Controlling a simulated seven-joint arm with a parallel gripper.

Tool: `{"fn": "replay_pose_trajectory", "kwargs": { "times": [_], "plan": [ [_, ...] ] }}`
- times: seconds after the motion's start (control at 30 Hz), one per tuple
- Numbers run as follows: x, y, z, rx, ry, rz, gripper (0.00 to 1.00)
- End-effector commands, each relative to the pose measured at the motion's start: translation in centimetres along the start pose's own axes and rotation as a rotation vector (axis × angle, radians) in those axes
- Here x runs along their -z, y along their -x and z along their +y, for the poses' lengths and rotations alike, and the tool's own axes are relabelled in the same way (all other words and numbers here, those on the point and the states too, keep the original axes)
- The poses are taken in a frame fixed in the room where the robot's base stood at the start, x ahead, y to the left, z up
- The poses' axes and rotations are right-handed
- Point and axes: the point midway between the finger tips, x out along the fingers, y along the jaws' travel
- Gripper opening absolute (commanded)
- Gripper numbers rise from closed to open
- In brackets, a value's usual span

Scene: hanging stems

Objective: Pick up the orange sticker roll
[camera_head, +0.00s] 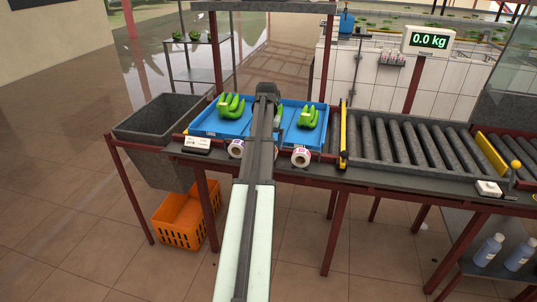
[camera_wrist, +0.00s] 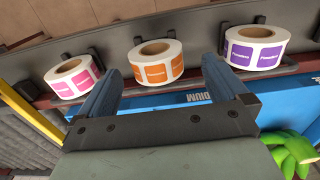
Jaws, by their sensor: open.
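The orange sticker roll (camera_wrist: 157,68) sits in the middle of a row of three rolls in the wrist view, a white roll with orange labels and a brown core. My gripper (camera_wrist: 160,72) is open, with one finger to each side of the orange roll in the picture. I see no contact, and depth is hard to judge. In the head view my arm hides the orange roll and my fingers.
A pink roll (camera_wrist: 74,78) and a purple roll (camera_wrist: 255,49) flank it on dark holders. Blue trays (camera_head: 222,128) with green bananas (camera_head: 231,106) lie behind the rolls. A roller conveyor (camera_head: 403,145) is at right, a grey bin (camera_head: 165,130) at left.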

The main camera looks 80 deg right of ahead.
Motion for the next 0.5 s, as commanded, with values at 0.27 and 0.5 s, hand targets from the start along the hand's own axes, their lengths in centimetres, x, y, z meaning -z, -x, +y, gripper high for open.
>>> {"fn": "replay_pose_trajectory", "kwargs": {
  "times": [0.27, 0.5],
  "plan": [
    [0.2, -1.6, 0.3, 0.0, 0.0, -0.001, 1.0],
    [0.4, -4.7, 0.6, 0.0, 0.0, -0.002, 1.0]
  ]
}}
